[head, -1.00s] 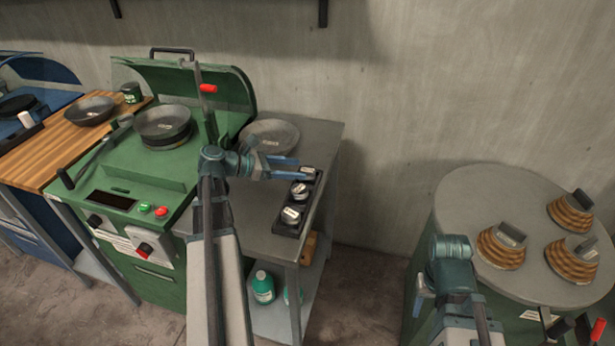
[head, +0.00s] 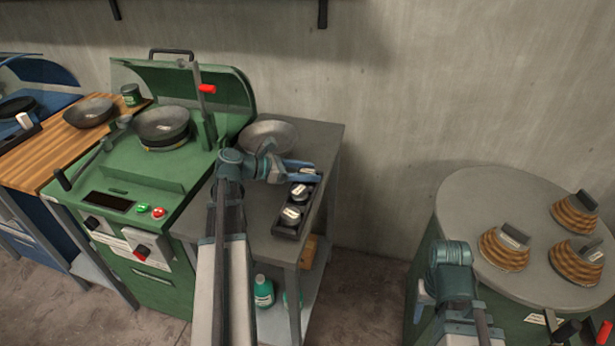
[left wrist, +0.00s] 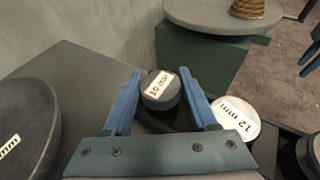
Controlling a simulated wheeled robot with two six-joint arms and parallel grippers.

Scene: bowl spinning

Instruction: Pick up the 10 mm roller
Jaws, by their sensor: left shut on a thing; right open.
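The 10 mm roller (left wrist: 161,92) is a dark grey cylinder with a white "10 mm" label on top. It sits between the two blue fingers of my left gripper (left wrist: 162,80), which is shut on it. In the head view my left gripper (head: 308,171) is at the far end of the black rack (head: 314,200), and the roller is mostly hidden by the fingers. I cannot tell whether it is clear of its slot. My right gripper (head: 424,294) is open beside the round table, largely hidden behind its own arm.
The 12 mm roller (left wrist: 238,117) is close beside the right finger; another labelled roller (head: 291,215) is at the rack's near end. A grey bowl (head: 268,135) lies on the grey side table (head: 252,210). The green machine (head: 130,180) stands left. The round table (head: 470,195) holds ribbed brown pieces.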

